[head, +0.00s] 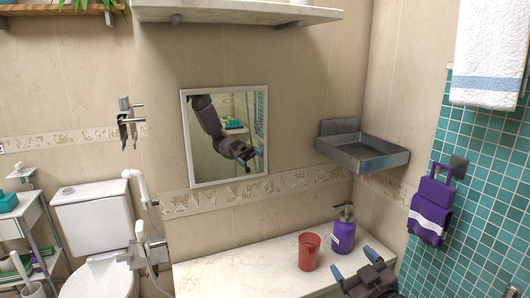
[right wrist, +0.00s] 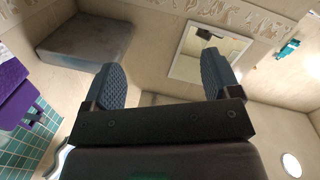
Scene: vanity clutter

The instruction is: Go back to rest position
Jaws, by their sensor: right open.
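My right gripper (head: 352,277) is at the bottom of the head view, in front of the vanity counter's right end. It is open and empty, its two dark fingers spread apart. In the right wrist view the gripper (right wrist: 168,85) also shows open, with nothing between its fingers. My left gripper is not in view directly; an arm of mine shows only as a reflection in the wall mirror.
A red cup (head: 309,252) and a purple soap dispenser (head: 343,236) stand on the pale counter (head: 235,262). A metal wall tray (head: 362,153) and mirror (head: 226,135) hang above. Purple towels (head: 431,210) hang right; a toilet (head: 95,235) stands left. The counter's left part is clear.

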